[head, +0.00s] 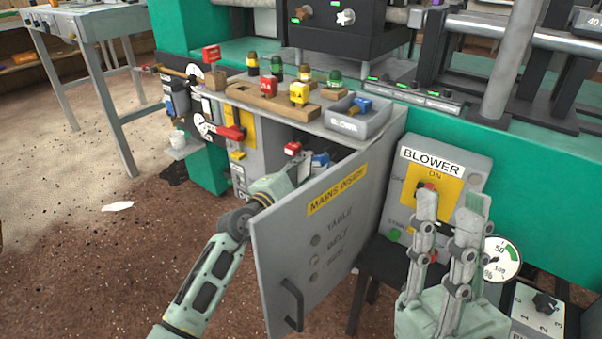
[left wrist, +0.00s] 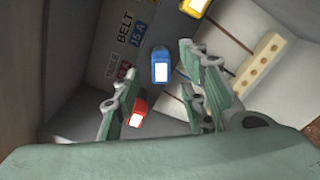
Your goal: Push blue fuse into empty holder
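A blue fuse (left wrist: 160,68) with a white face is inside the grey cabinet, near a "BELT 15 A" label in the left wrist view. A blue part (head: 320,160) also shows inside the cabinet in the head view. My left gripper (left wrist: 157,92) is open, its fingers spread with the blue fuse showing in the gap beyond; contact is not visible. In the head view the door partly hides it. My right gripper (head: 451,200) is open and empty before the BLOWER panel. I cannot make out an empty holder.
The open cabinet door (head: 325,240), marked MAINS INSIDE, stands beside my left arm. A red fuse (left wrist: 138,112) and a yellow one (left wrist: 193,6) are near the blue fuse. A pale block with holes (left wrist: 260,67) is at the right. Several plugs stand on a wooden rack (head: 268,101) above.

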